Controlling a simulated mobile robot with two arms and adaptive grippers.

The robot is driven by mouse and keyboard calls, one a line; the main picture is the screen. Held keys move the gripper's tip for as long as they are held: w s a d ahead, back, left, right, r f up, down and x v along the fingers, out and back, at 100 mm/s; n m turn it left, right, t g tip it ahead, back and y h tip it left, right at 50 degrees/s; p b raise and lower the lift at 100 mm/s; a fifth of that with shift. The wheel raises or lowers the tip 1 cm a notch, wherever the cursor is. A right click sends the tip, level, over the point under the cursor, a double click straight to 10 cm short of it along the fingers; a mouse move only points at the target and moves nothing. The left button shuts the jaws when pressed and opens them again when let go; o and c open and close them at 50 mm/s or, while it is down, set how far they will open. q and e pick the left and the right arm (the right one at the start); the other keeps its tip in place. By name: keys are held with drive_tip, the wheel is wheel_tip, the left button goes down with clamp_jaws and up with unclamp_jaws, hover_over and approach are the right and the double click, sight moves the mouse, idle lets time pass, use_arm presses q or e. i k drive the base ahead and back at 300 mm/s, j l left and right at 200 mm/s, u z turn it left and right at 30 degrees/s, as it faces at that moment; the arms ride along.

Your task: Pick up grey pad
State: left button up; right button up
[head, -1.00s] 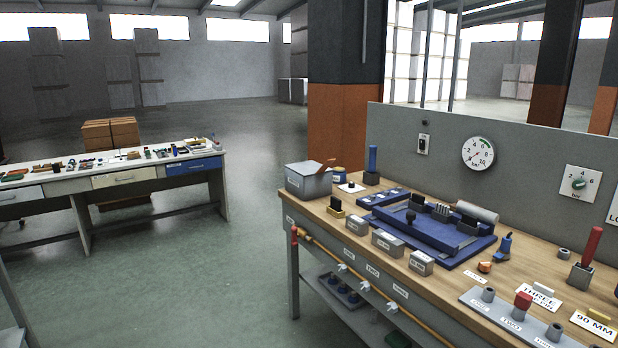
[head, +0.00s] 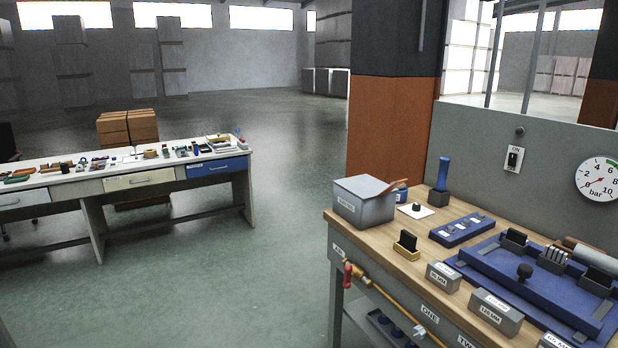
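I cannot pick out a grey pad for certain in the head view. Small grey labelled blocks stand along the front of the wooden-topped bench, one at its front edge (head: 443,277) and a larger one (head: 496,312) to its right. A thin white square with a black knob (head: 416,210) lies near the back left of the bench top. A blue fixture (head: 535,290) with grey and black parts sits at the right, cut off by the frame edge. Neither of my grippers is in view.
A grey lidded box (head: 364,203) stands on the bench's left corner. A yellow-based black block (head: 406,245) and a blue-handled tool (head: 443,182) are near. A second table (head: 120,180) with many small items stands at left. Open floor (head: 230,275) lies between them.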

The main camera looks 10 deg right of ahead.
sight(559, 256)
drive_tip(key=i+j+z, duration=0.15)
drive_tip(key=i, duration=0.35)
drive_tip(key=i+j+z, duration=0.15)
drive_tip(key=i, duration=0.4)
drive_tip(key=i+j+z, duration=0.2)
drive_tip(key=i, duration=0.3)
